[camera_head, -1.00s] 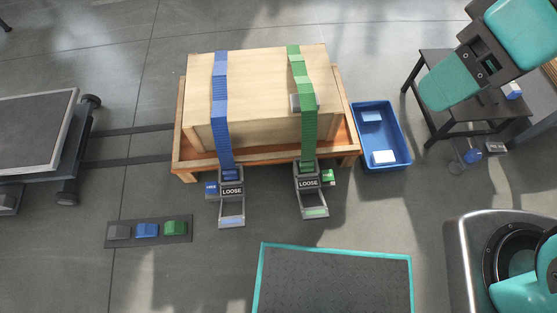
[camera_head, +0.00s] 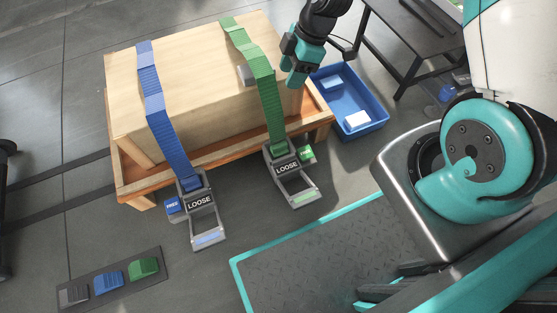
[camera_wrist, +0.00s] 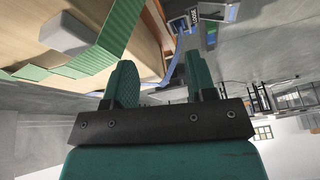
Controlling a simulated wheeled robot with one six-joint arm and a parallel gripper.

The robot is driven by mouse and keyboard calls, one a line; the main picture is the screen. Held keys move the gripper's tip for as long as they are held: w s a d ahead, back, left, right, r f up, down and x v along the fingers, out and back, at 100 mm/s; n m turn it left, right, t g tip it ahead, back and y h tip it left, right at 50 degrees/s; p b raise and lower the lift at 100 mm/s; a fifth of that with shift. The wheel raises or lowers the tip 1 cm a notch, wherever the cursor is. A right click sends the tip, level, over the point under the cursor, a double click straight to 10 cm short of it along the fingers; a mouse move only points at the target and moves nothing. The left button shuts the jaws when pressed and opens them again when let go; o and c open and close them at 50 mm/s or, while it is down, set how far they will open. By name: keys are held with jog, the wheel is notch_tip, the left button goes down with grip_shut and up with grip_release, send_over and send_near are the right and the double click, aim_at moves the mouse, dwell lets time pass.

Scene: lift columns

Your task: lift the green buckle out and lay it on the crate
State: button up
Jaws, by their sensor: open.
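The green buckle appears to be the grey ratchet buckle (camera_head: 285,168) at the lower end of the green strap (camera_head: 262,80). It has a green tag (camera_head: 307,153), reads LOOSE and hangs by the crate's near edge with its handle frame folded down. The wooden crate (camera_head: 185,62) sits in an orange-brown wooden frame (camera_head: 318,110). My gripper (camera_head: 294,72) is near the crate's right end, beyond the buckle and apart from it. In the wrist view my gripper (camera_wrist: 162,82) is open with nothing between its fingers.
A blue strap (camera_head: 165,115) ends in another LOOSE buckle (camera_head: 200,202) with a blue tag. A grey block (camera_head: 246,75) sits beside the green strap. A blue bin (camera_head: 350,85) stands right of the crate. A panel (camera_head: 110,280) with grey, blue and green blocks lies at lower left.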

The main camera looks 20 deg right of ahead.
jog(key=n+b, duration=0.2)
jog(key=b, duration=0.1)
send_near(279, 145)
jog(key=f+b, duration=0.2)
jog(key=b, duration=0.1)
jog(key=a+f+b, duration=0.1)
jog(key=b, duration=0.1)
jog(key=shift+w+a, duration=0.1)
jog(key=shift+w, duration=0.3)
jog(key=shift+a+f+b, duration=0.25)
jog(key=shift+f+b, duration=0.1)
jog(key=shift+f, duration=0.05)
jog(key=b+x, duration=0.2)
jog(key=x, duration=0.1)
jog(key=b+x, duration=0.1)
jog(key=shift+s+d+f+b, duration=0.1)
jog(key=shift+s+f+b, duration=0.3)
jog(key=shift+f, duration=0.3)
jog(key=shift+r, duration=0.1)
grip_shut()
jog(key=shift+r, duration=0.1)
